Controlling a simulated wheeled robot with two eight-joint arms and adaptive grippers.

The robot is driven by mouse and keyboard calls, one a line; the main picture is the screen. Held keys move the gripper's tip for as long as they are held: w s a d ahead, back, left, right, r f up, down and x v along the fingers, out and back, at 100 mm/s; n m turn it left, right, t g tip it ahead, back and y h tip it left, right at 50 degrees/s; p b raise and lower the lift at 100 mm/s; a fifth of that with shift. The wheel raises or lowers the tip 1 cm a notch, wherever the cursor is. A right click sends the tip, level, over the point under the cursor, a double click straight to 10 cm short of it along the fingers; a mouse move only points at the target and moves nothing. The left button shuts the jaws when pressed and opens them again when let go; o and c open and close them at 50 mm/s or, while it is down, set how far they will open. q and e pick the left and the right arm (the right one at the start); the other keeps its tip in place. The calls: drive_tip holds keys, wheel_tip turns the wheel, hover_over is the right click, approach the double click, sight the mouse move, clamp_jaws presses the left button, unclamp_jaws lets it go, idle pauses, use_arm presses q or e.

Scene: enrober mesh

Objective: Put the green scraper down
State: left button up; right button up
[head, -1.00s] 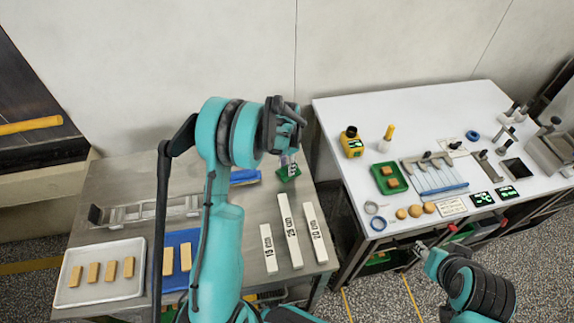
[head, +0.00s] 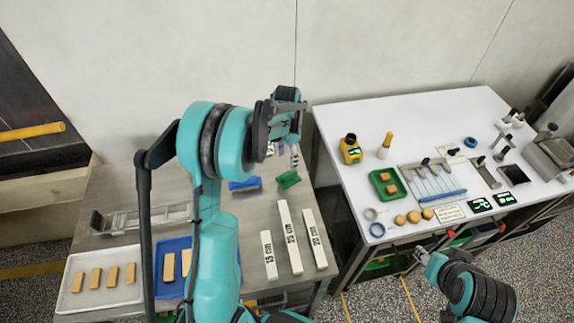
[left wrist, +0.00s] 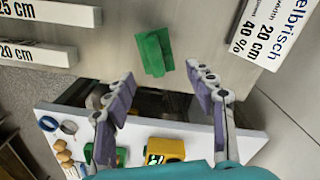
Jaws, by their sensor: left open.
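The green scraper (head: 289,179) lies on the steel table near its right back edge. It also shows in the left wrist view (left wrist: 153,52), beyond the open fingers and apart from them. My left gripper (head: 283,152) is above the scraper, open and empty. Its two spread fingers show in the left wrist view (left wrist: 158,76) with a clear gap between them. My right gripper (head: 420,253) is low in front of the white table; its jaws are too small to read.
A blue item (head: 245,184) lies left of the scraper. A white tray (head: 72,304) and a blue tray (head: 160,245) hold blocks. The white table (head: 390,110) to the right carries tools and a yellow device (head: 351,149).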

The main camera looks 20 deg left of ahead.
use_arm(q)
drive_tip(key=s+d+r+n+t, duration=0.1)
drive_tip(key=s+d+r+t, duration=0.15)
drive_tip(key=s+r, duration=0.35)
drive_tip(key=s+d+r+n+t, duration=0.1)
drive_tip(key=s+d+r, duration=0.2)
drive_tip(key=r, duration=0.5)
drive_tip(key=s+d+n+t, duration=0.3)
drive_tip(key=s+d+n, duration=0.1)
drive_tip(key=s, duration=0.9)
drive_tip(key=shift+s+d+t, duration=0.35)
drive_tip(key=shift+d, duration=0.3)
drive_tip(key=shift+f, duration=0.1)
wheel_tip(320, 180, down, 10)
drive_tip(key=b, duration=1)
drive_tip(key=shift+f, duration=0.15)
